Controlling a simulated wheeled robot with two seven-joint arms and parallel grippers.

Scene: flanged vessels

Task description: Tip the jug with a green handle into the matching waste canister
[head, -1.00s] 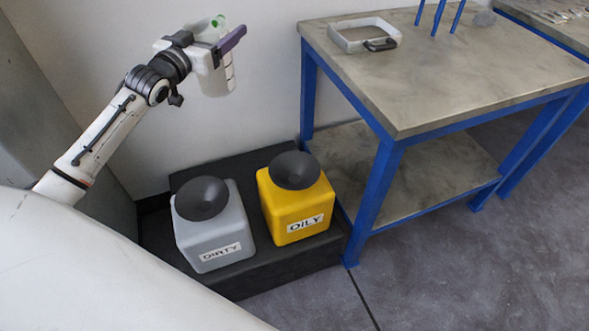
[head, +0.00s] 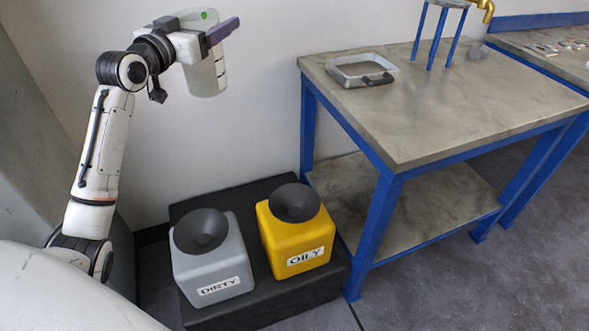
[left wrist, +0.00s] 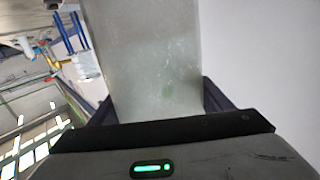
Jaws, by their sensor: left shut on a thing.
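My left gripper (head: 212,36) is shut on a translucent pale jug (head: 208,78) and holds it upright, high in front of the wall. A bit of green (head: 205,14) shows at the jug's top; the handle itself is mostly hidden by the gripper. The jug's cloudy wall (left wrist: 150,60) fills the middle of the left wrist view, between the fingers. Two waste canisters with dark funnel tops stand low on a black plinth: a grey one marked DIRTY (head: 212,262) and a yellow one marked OILY (head: 297,240). The jug is above and behind them, apart from both. My right gripper is not in view.
A blue-legged workbench (head: 440,110) stands right of the canisters, with a metal tray (head: 361,70) on its top. A brass tap (head: 486,10) and blue stand legs (head: 432,38) are at its back. The black plinth (head: 262,302) sits against the wall. Air above the canisters is free.

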